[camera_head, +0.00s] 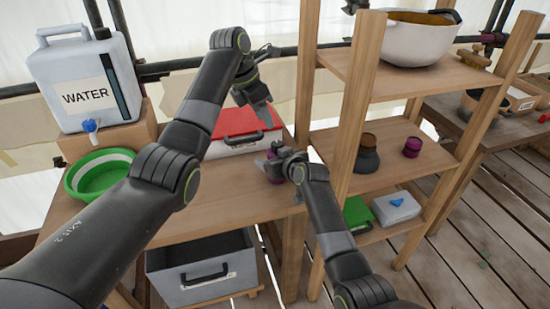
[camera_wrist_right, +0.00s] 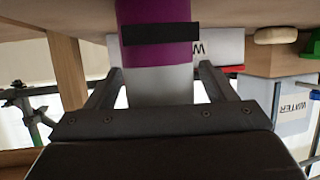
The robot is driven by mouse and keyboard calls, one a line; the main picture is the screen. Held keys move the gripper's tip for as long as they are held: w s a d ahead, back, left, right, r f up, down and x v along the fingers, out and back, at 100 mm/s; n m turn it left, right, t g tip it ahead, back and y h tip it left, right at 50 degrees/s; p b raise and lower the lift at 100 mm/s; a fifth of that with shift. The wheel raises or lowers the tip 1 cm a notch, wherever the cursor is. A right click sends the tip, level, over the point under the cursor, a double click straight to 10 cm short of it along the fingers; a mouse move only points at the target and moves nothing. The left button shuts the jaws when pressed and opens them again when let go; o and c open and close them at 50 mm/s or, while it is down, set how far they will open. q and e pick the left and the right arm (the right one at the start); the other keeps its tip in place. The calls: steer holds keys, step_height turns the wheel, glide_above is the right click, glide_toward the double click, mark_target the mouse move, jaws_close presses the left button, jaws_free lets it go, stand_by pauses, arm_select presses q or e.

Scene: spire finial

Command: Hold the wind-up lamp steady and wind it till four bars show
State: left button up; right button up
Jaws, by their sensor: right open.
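The lamp, a purple and white cylinder with a black band, stands on the wooden table; in the right wrist view (camera_wrist_right: 157,60) its purple part is at the top and its pale part is between my fingers. My right gripper (camera_wrist_right: 157,90) is open, with one finger on each side of the lamp. In the head view only a bit of the purple lamp (camera_head: 275,172) shows behind my right gripper (camera_head: 272,166). My left gripper (camera_head: 258,108) hangs empty above the red-lidded box; I cannot tell whether its fingers are apart. No bars are readable.
The red-lidded box (camera_head: 240,125) is behind the lamp. A water container (camera_head: 85,80) and a green bowl (camera_head: 98,175) are at the left. A wooden shelf (camera_head: 395,80) stands close at the right, with a dark jar (camera_head: 367,155) and a purple pot (camera_head: 412,147). A grey bin (camera_head: 205,270) is below.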

steer(key=shift+c, duration=0.5)
steer(key=c, duration=0.9)
arm_select(q)
steer(key=o, duration=0.3)
arm_select(e)
steer(key=shift+c, duration=0.7)
arm_select(q)
steer(key=shift+o, duration=0.3)
steer(key=m, duration=0.1)
steer(key=d+m+y, duration=0.1)
steer(key=m, duration=0.2)
steer(key=shift+s+d, duration=0.25)
steer(key=shift+d, duration=0.1)
steer(key=m+t+y, duration=0.2)
steer(key=m+y, duration=0.2)
steer(key=m, duration=0.9)
glide_toward(277, 144)
steer(key=shift+m, duration=0.3)
steer(key=x, duration=0.8)
steer(key=shift+w+f, duration=0.15)
steer(key=shift+f, duration=0.2)
